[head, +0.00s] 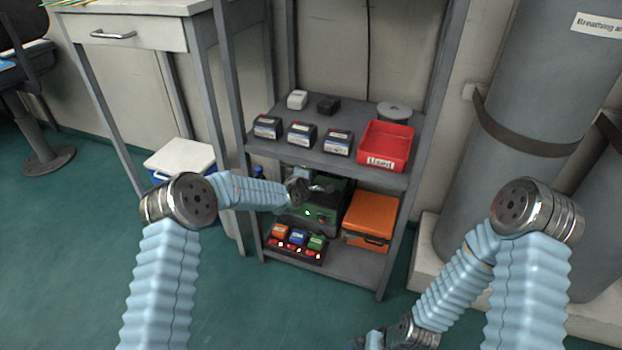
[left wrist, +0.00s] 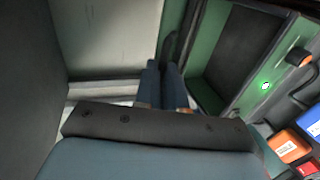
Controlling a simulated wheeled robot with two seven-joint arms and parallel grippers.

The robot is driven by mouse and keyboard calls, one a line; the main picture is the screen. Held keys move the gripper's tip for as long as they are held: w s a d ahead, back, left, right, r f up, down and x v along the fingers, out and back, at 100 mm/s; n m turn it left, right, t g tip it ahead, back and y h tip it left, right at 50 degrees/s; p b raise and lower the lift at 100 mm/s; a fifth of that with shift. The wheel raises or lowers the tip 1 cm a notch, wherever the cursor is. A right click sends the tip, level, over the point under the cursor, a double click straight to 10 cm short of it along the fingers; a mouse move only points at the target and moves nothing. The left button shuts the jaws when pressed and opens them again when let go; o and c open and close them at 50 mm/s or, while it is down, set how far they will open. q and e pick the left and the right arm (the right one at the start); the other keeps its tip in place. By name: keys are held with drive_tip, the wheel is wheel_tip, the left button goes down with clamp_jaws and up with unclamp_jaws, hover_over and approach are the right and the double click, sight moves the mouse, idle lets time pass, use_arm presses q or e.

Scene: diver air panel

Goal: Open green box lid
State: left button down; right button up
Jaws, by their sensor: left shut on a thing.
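The green box (head: 328,212) stands on the lower shelf, with a lit green lamp on its front. My left arm reaches in from the left, and my left gripper (head: 322,187) is at the top of the box. In the left wrist view, the gripper's fingers (left wrist: 165,84) are closed together beside the green box (left wrist: 207,91), at a thin dark part that looks like its lid edge or handle. The fingers and arm partly hide that part, and I cannot tell how far the lid is raised. My right gripper (head: 372,341) is low at the bottom edge, its fingers mostly cut off.
An orange case (head: 369,218) stands close right of the green box. Small orange, blue and green chargers (head: 297,240) sit in front. The upper shelf (head: 290,150) is close above, carrying labelled dark boxes and a red bin (head: 385,146). Grey shelf posts flank the opening.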

use_arm(q)
drive_tip(key=shift+w+r, duration=0.1)
drive_tip(key=c, duration=1.2)
unclamp_jaws()
drive_tip(key=shift+c, duration=0.2)
drive_tip(key=p+v, duration=0.1)
drive_tip(key=v, duration=1.2)
drive_tip(key=shift+s+a, duration=0.15)
drive_tip(key=shift+s, duration=0.25)
